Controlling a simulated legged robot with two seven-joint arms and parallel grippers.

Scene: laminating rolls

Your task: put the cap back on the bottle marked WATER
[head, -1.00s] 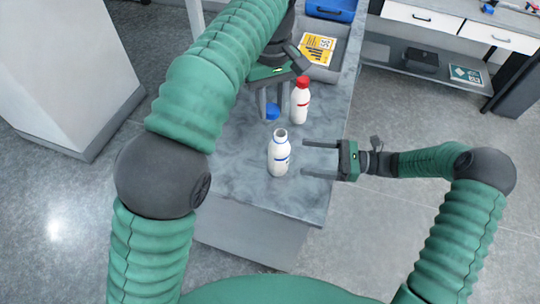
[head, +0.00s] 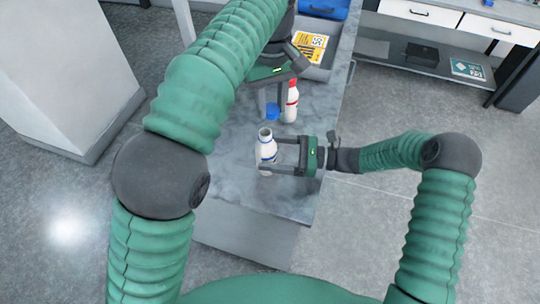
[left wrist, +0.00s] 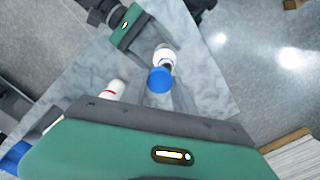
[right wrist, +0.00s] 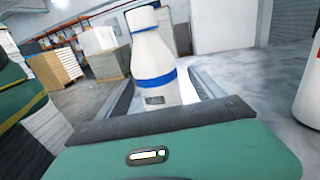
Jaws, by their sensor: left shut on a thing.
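An open white bottle (head: 266,150) with a blue band stands upright on the grey marbled table; I cannot read its label. It also shows in the left wrist view (left wrist: 164,56) and the right wrist view (right wrist: 153,60). My left gripper (head: 272,108) is shut on the blue cap (head: 272,113) and holds it above and behind the bottle, apart from its mouth. The cap shows in the left wrist view (left wrist: 159,80). My right gripper (head: 272,156) has one finger on each side of the bottle's body, with gaps visible in its wrist view.
A red-capped white bottle (head: 290,103) stands just right of the held cap. A grey tray (head: 318,72) with a yellow printed card (head: 310,45) and a blue bin (head: 325,8) lie farther back. The table's right edge is close to my right gripper.

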